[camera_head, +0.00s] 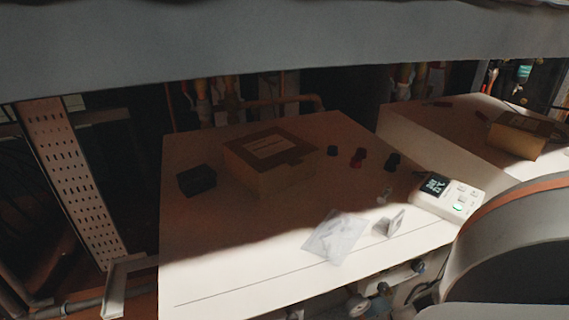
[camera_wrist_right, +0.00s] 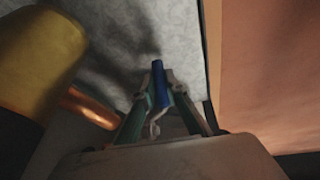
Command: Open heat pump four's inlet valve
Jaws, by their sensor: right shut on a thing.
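In the right wrist view, my right gripper (camera_wrist_right: 162,100) is shut on a narrow blue valve handle (camera_wrist_right: 157,70). The handle stands between the two fingertips and its upper end shows past them. Part of a pale metal piece shows below the handle. The valve body is mostly hidden by the fingers. The head view shows neither gripper. It shows a white heat pump unit (camera_head: 210,279), with pipe fittings (camera_head: 371,304) partly visible below its front edge. I cannot read a number on the unit.
A copper pipe (camera_wrist_right: 90,106) and a large yellowish cylinder (camera_wrist_right: 42,60) lie left of my right gripper. On the unit are a cardboard box (camera_head: 268,185), a black box (camera_head: 197,180), a plastic bag (camera_head: 335,238) and a lit controller (camera_head: 450,196). Another unit (camera_head: 420,133) stands right.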

